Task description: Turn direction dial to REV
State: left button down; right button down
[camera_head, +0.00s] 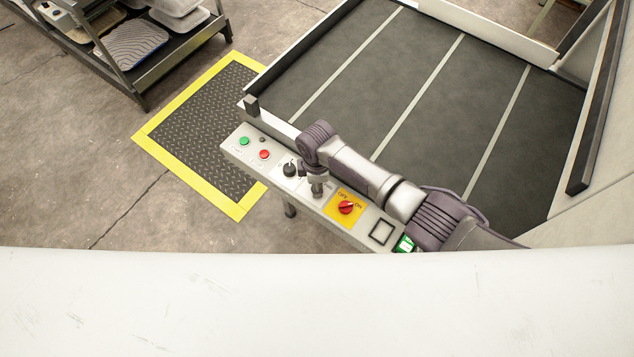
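The control panel (237,149) is a long light-grey strip along the front of the conveyor. A black knob (290,170) on it, left of my arm's end, looks like the direction dial; its labels are too small or hidden to read. My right arm comes in from the right over the panel. My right gripper (317,189) points down just right of the black knob and appears apart from it. Its fingers are too small to tell open from shut. My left gripper is not in view.
A red rotary switch (346,207) on a yellow plate lies right of the gripper. Green (244,141) and red (264,154) buttons lie to the left. A dark conveyor belt (340,65) is behind. A yellow-edged floor mat (205,115) and a shelf rack (180,62) stand left.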

jog(key=c, duration=0.8)
grip_release()
jog(key=shift+o, duration=0.2)
notch_tip(320, 180, up, 12)
